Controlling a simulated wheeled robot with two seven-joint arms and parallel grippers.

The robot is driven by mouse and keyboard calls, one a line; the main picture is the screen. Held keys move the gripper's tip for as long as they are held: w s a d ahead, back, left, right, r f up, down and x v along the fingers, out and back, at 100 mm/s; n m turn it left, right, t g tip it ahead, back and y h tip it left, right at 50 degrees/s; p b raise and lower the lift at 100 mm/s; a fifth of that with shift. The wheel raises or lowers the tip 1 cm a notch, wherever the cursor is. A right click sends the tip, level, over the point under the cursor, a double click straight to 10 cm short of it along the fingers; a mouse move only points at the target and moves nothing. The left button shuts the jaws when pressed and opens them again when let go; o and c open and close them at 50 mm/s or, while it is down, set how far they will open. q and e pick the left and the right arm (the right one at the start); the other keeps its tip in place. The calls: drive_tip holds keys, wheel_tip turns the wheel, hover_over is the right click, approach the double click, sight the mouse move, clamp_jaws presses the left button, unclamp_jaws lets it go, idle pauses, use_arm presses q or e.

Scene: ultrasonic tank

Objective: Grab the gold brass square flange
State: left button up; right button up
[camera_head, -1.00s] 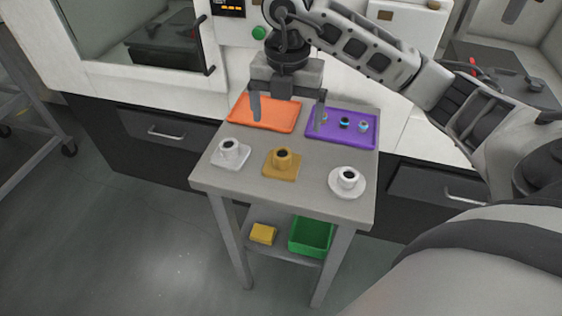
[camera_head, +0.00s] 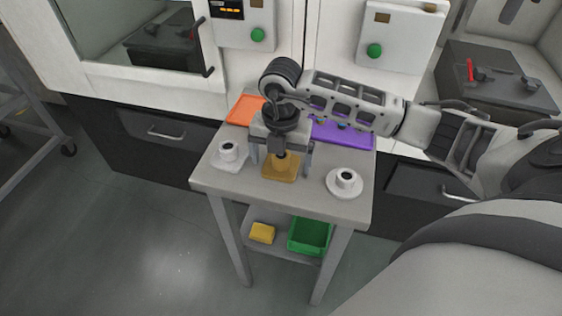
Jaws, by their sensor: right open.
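The gold brass square flange (camera_head: 280,174) lies on the small grey table, in the middle of the front row. Its square base shows; its raised hub is mostly hidden behind my right gripper. My right gripper (camera_head: 281,164) points down over the flange, with one finger on each side of it. The fingers are open and wide apart; I cannot tell whether they touch it. My left gripper is not in view.
A silver square flange (camera_head: 229,166) stands to the left and a round silver flange (camera_head: 345,191) to the right. An orange tray (camera_head: 241,109) and a purple tray (camera_head: 357,139) lie behind, partly hidden by my arm. A green bin (camera_head: 309,236) and a yellow block (camera_head: 262,233) rest on the lower shelf.

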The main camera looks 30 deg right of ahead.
drive_tip(key=c, duration=1.5)
drive_tip(key=shift+w+r, duration=0.1)
drive_tip(key=shift+c, duration=0.6)
